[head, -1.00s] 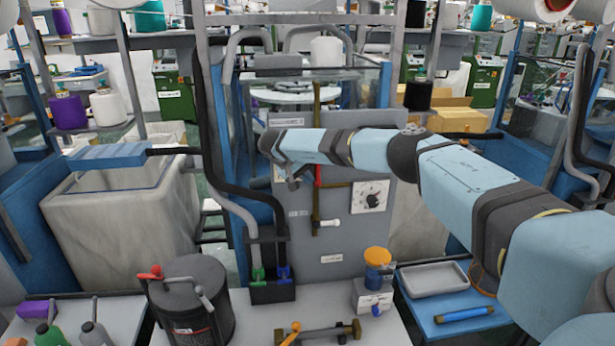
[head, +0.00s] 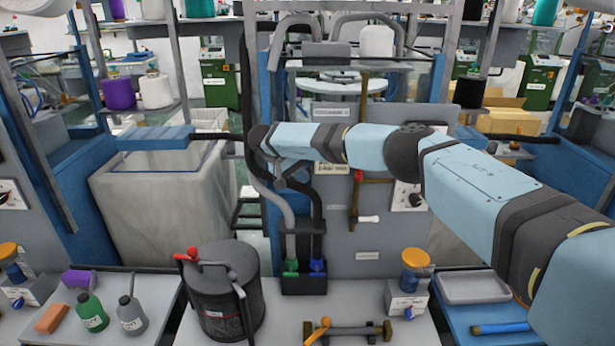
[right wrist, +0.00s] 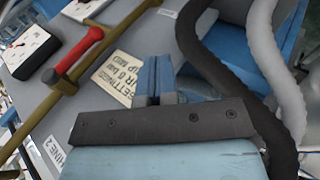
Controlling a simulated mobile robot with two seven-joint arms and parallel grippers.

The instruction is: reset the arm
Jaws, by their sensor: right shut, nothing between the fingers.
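My right arm comes in from the right in the head view and reaches across in front of the grey machine panel. My right gripper (head: 283,182) is at its far end, small and partly hidden behind the wrist. In the right wrist view its two blue fingers (right wrist: 154,80) are together with nothing between them. They are in front of the grey panel (right wrist: 135,35), beside a black hose (right wrist: 215,65). I cannot tell whether they touch anything. My left gripper is not in view.
A red-handled lever (right wrist: 80,50) is on the panel near the gripper. Below stand a black canister (head: 220,295), a holder with green and blue nozzles (head: 304,284), and an orange-capped jar (head: 415,270). A grey tray (head: 475,288) lies at right, a pale bin (head: 150,210) at left.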

